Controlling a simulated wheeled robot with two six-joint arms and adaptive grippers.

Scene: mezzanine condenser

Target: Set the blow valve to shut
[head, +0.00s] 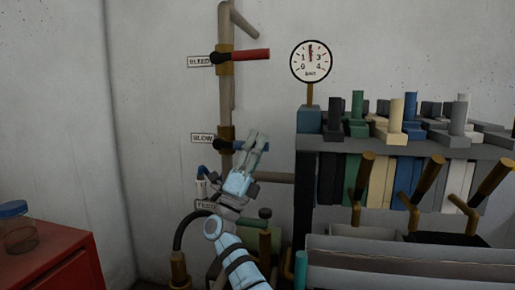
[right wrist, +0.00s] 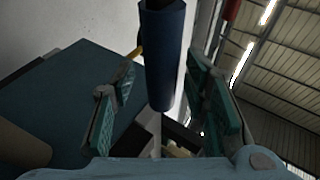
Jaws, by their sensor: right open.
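The blow valve sits on the vertical pipe beside the BLOW label (head: 202,138), with a brass body and a blue handle (head: 229,145). The handle points right, roughly level, and its outer part is hidden by my right gripper. My right gripper (head: 257,142) is raised in front of the handle with its fingers pointing up. In the right wrist view the blue handle (right wrist: 165,60) stands between the two spread teal finger pads, with gaps on both sides. I cannot tell any contact. My left gripper is not in view.
Above, a red bleed handle (head: 250,55) points right on the same pipe (head: 225,100). A FEED label (head: 206,205) is below. A round gauge (head: 311,61) and a rack of levers (head: 420,146) stand right. A red cabinet (head: 50,265) with a jar (head: 17,232) is at left.

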